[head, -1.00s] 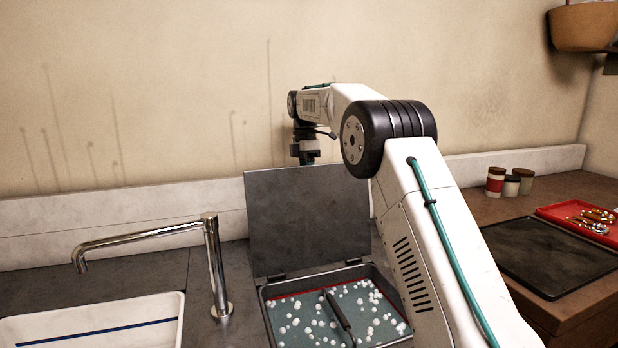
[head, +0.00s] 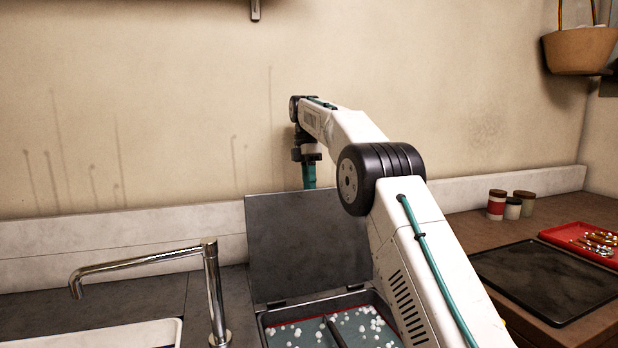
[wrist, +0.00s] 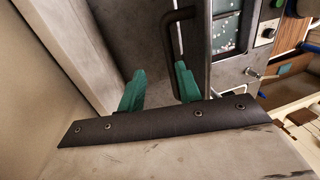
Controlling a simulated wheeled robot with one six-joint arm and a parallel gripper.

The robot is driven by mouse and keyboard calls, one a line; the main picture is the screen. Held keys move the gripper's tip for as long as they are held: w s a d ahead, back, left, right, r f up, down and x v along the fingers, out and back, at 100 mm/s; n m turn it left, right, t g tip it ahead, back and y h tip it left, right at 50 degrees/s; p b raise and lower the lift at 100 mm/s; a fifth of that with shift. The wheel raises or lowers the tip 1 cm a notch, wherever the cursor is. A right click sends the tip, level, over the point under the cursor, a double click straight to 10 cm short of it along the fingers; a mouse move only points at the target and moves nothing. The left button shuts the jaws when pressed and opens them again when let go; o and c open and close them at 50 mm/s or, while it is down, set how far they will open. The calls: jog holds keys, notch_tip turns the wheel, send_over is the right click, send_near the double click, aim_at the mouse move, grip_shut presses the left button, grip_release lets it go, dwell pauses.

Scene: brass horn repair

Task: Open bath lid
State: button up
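The bath lid (head: 308,235) stands upright, swung open on its hinges at the back of the bath (head: 265,322). My gripper (head: 309,177) points down behind the lid, its teal fingers partly above the lid's top edge and their tips hidden by it. In the wrist view my gripper (wrist: 159,68) has its two fingers apart with nothing between them. A dark bar handle (wrist: 169,40) lies just beyond the fingertips, seemingly on the lid's outer face and not held. The bath's teal inside (wrist: 227,30) shows white bubbles in the wrist view.
A chrome faucet (head: 212,285) rises left of the bath, by a white basin (head: 110,336). To the right are a black mat (head: 550,280), a red tray (head: 580,240) and small jars (head: 513,208). The wall stands close behind my gripper.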

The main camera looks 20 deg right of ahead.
jog(key=shift+v, duration=1)
jog(key=shift+s, duration=0.1)
jog(key=s+a+r+m+t, duration=0.1)
jog(key=s+a+r+m, duration=0.15)
jog(key=s, duration=0.55)
jog(key=s+a+r+m, duration=0.1)
jog(key=s+r+m, duration=0.15)
jog(key=s, duration=0.55)
jog(key=s+a+r+m+t, duration=0.1)
jog(key=s+a+r+m, duration=0.15)
jog(key=s, duration=0.55)
jog(key=s+f+m, duration=0.3)
jog(key=s+f, duration=0.3)
jog(key=s, duration=0.3)
jog(key=s+a+f+m+t, duration=0.1)
jog(key=s+f+m, duration=0.2)
jog(key=s+f, duration=0.3)
jog(key=s+a+f+m, duration=0.1)
jog(key=s+f+m, duration=0.2)
jog(key=s+f, duration=0.4)
jog(key=s, duration=0.6)
jog(key=shift+s+t, duration=0.2)
jog(key=shift+t, duration=0.2)
